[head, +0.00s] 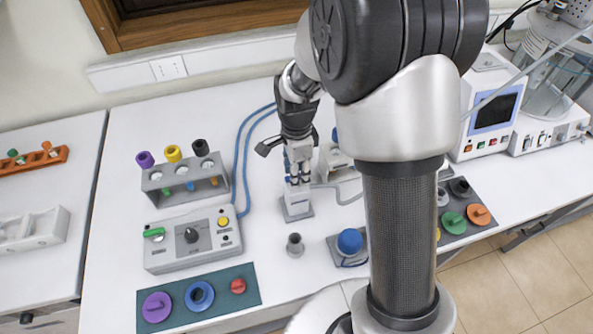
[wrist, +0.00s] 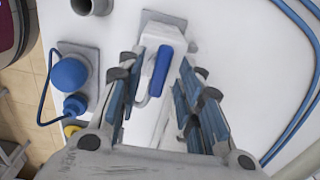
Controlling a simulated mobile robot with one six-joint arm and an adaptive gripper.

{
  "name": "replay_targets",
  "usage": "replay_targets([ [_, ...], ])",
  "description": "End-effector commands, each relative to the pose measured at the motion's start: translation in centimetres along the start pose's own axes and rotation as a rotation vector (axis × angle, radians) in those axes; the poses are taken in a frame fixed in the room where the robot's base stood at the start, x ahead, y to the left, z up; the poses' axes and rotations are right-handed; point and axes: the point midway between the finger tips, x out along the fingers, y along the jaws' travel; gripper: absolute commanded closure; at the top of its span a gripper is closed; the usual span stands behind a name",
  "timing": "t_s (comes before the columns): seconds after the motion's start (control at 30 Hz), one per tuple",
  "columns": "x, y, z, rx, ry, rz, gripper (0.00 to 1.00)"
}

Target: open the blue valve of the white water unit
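The white water unit (head: 297,203) stands on a grey square base on the white table, below my gripper in the head view. Its blue valve (wrist: 162,68) is a lever on top of the white body, in the upper middle of the wrist view. In the head view the gripper largely hides the valve. My gripper (head: 298,178) points down over the unit. In the wrist view its blue-padded fingers (wrist: 165,85) are apart, one on each side of the blue lever, with gaps showing. I cannot tell how far above the lever the fingertips are.
A blue ball-topped device (head: 350,241) and a small grey cup (head: 295,245) stand close in front. A tube rack (head: 186,182), a control box (head: 193,240) and a mat of caps (head: 216,286) lie left. Blue hoses (head: 238,165) run behind the gripper.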

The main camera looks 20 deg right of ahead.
Motion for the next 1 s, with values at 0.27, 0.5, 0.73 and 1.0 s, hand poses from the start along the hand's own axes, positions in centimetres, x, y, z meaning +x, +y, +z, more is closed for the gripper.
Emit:
replay_targets([
  [0.27,-0.05,-0.01,0.0,0.0,0.0,0.0,0.77],
  [0.5,-0.06,-0.02,0.0,0.0,0.0,-0.001,0.93],
  [0.73,-0.07,-0.02,0.0,0.0,0.0,-0.001,1.0],
  [1.0,-0.08,-0.02,0.0,-0.022,0.0,0.0,1.0],
])
